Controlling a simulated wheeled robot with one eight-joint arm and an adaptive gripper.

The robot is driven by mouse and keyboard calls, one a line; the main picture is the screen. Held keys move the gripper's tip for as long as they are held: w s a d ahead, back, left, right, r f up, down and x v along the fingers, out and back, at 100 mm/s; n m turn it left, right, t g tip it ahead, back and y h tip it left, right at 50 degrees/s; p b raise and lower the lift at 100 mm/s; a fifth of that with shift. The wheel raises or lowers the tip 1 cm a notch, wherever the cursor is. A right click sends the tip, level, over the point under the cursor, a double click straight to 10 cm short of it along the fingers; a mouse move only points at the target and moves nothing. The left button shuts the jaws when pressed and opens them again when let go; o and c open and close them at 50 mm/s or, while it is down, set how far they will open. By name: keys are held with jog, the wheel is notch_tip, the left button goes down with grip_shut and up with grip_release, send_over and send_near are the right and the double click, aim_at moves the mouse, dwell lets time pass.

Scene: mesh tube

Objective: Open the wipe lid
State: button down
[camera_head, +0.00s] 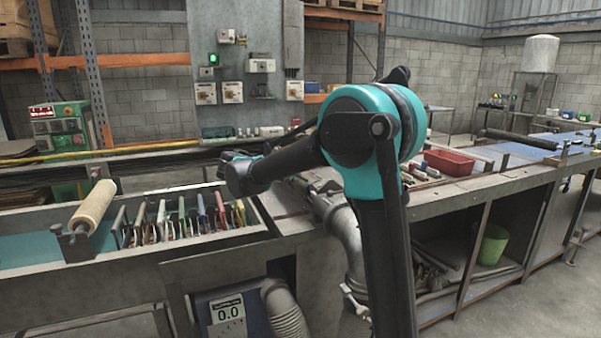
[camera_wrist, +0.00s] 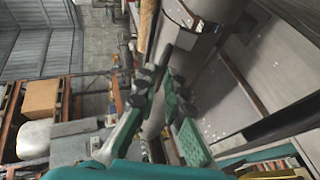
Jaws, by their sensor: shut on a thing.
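I cannot pick out a wipe lid for certain in either view. A grey rounded part with a pale band (camera_wrist: 208,26) lies just beyond and to the right of the fingertips; I cannot tell whether it touches them. In the head view my arm crosses the middle of the picture and my fingertips are hidden or too small to tell.
In the head view a rack of hand tools (camera_head: 180,222) and a roller (camera_head: 94,206) stand on the left bench. A red tray (camera_head: 445,163) and a dark cylinder (camera_head: 520,139) lie on the right workbench. A green bin (camera_head: 493,244) stands beneath it.

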jog(key=s+a+f+n+t+h, duration=0.1)
jog(key=a+f+n+t+h, duration=0.1)
jog(key=a+f+t+h, duration=0.2)
jog(key=shift+s+a+f+h, duration=0.45)
jog(key=shift+a+f, duration=0.2)
jog(key=shift+f, duration=0.65)
jog(key=c, duration=1.6)
grip_release()
jog(key=shift+w+d, duration=0.15)
